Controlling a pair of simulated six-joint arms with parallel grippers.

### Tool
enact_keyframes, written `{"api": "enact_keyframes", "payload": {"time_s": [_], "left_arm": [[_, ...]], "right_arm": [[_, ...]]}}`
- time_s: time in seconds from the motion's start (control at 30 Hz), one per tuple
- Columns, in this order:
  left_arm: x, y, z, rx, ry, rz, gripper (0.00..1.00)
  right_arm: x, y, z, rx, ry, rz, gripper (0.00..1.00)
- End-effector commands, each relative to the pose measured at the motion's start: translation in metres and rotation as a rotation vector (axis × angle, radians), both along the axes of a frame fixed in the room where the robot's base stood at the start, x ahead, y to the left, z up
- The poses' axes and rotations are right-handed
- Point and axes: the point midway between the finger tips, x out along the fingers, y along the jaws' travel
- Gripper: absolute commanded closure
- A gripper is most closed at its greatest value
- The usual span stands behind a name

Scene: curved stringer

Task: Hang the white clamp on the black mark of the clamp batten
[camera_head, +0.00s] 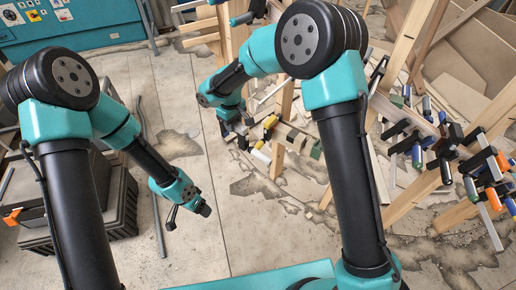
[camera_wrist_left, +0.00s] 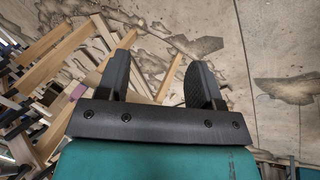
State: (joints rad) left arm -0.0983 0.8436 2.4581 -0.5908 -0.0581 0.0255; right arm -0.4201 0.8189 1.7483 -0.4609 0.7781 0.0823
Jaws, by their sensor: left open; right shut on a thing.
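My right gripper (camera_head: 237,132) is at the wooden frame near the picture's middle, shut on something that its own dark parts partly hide. A white handle (camera_head: 261,156), which may belong to the white clamp, shows just below and right of it, close to a post. I cannot tell how much of the clamp is in the jaws. A wooden batten (camera_head: 300,142) with yellow, cream and green pieces runs right from there. The black mark cannot be made out. My left gripper (camera_head: 188,212) is open and empty above the floor; its spread fingers show in the left wrist view (camera_wrist_left: 160,82).
Many clamps (camera_head: 450,150) with coloured handles crowd the wooden frame at right. A dark toolbox (camera_head: 105,215) stands at lower left beside my left arm. A teal bench (camera_head: 90,28) is at the back left. The concrete floor (camera_head: 170,95) between is mostly clear.

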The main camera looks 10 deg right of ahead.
Motion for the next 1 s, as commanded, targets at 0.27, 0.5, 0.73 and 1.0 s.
{"api": "enact_keyframes", "payload": {"time_s": [0.27, 0.5, 0.73, 1.0], "left_arm": [[0.020, -0.047, 0.036, 0.082, -0.123, -0.459, 0.40], [0.039, -0.087, 0.071, 0.201, -0.270, -0.831, 0.40], [0.058, -0.133, 0.112, 0.349, -0.458, -1.153, 0.40], [0.070, -0.194, 0.169, 0.538, -0.721, -1.464, 0.40]], "right_arm": [[0.000, 0.000, 0.001, 0.000, -0.001, 0.000, 1.00], [0.000, 0.000, 0.001, 0.000, -0.001, 0.000, 1.00], [0.000, 0.000, 0.001, 0.000, -0.001, 0.000, 1.00], [0.000, 0.000, 0.001, 0.000, -0.001, 0.000, 1.00]]}}
